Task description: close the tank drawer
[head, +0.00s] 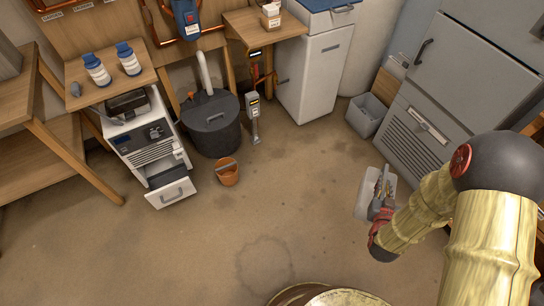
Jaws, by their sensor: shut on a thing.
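A white unit (146,135) with a dark control panel and vent slats stands at the left, below a wooden shelf. Its bottom drawer (171,193) is pulled out toward the room, with a white front and a dark inside. My gripper (381,203) is at the right, far from the drawer. It is shut on a pale translucent container (365,193), held over the floor in front of the grey cabinet. The fingers partly cover the container, and its contents cannot be told.
A small orange bucket (228,172) stands just right of the drawer. A dark round tank (211,122) with a white pipe stands behind it. A grey bin (366,114) is by the grey cabinet (432,110). The middle floor is clear.

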